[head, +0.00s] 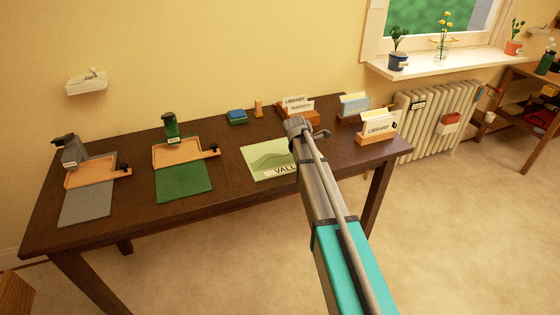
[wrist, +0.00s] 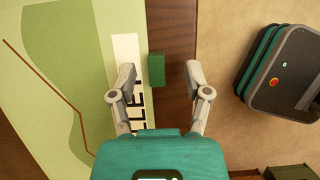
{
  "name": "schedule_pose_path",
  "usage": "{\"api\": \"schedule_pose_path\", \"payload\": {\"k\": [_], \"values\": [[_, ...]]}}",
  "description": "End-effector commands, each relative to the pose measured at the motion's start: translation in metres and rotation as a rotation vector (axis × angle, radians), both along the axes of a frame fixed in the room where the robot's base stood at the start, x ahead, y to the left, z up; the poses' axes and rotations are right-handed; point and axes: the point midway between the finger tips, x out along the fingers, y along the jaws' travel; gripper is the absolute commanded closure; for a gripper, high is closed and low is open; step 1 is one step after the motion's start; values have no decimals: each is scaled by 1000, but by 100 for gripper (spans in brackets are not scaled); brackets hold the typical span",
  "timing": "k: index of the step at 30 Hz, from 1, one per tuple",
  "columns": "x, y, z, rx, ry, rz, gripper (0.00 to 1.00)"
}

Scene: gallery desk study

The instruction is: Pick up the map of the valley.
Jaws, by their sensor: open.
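The map of the valley (head: 268,157) is a pale green sheet with a darker hill shape, lying on the dark wooden desk. Its white label reads "VALL" before my arm covers the rest. In the wrist view the map (wrist: 60,75) fills the left side, with a brown line and the white label strip near its edge. A small green tab (wrist: 157,69) sticks out from that edge. My gripper (wrist: 161,74) is open, with one finger over the label side and one on the other side of the tab. In the head view my arm hides the fingers.
The desk (head: 228,165) also holds a grey mat (head: 87,204) and a green mat (head: 184,182) with orange trays, at left. A radiator (head: 425,118) is beyond. Floor shows past the desk's front edge.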

Motion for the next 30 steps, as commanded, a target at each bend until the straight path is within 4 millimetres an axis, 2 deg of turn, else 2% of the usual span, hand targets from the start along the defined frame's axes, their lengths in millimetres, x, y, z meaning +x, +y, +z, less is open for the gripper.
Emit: {"api": "schedule_pose_path", "payload": {"k": [1,6,26,30], "values": [[1,-1,-7,0,0,0,37],[2,-4,-13,0,0,0,37],[2,-5,-13,0,-1,1,37],[2,-4,-13,0,-1,1,63]]}}
